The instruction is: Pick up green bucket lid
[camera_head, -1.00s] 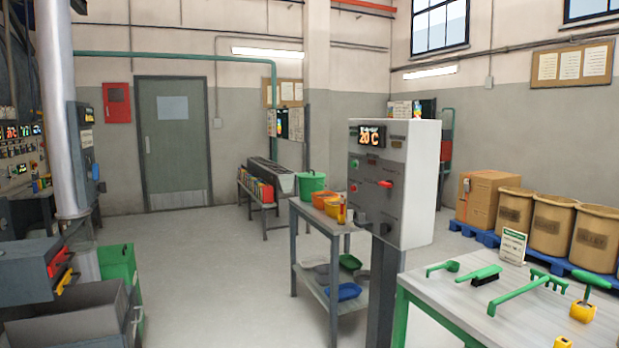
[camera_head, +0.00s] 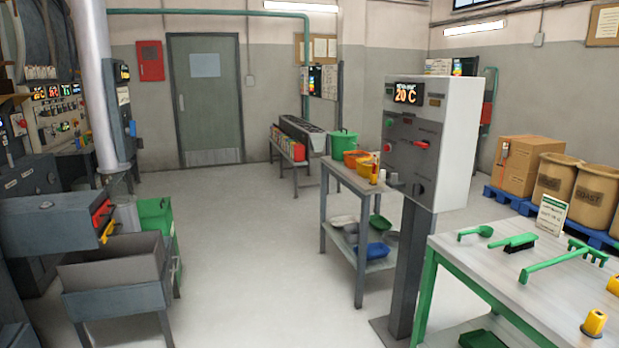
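A green bucket (camera_head: 344,145) stands at the back of the small grey shelf table (camera_head: 340,174), behind the control panel. I cannot tell whether a lid sits on it. A flat green piece (camera_head: 380,224), possibly a lid or a dish, lies on the table's lower shelf, close to a blue piece (camera_head: 374,251) and a grey piece (camera_head: 343,221). Another dark green piece (camera_head: 484,338) shows partly at the bottom, under the work table at the right. Neither of my grippers is in view.
The control panel post (camera_head: 408,270) stands in front of the shelf table. The green-legged work table (camera_head: 480,262) at the right holds green tools. A grey bin (camera_head: 115,260) and a green crate (camera_head: 155,216) stand at the left. The floor (camera_head: 240,250) between is clear.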

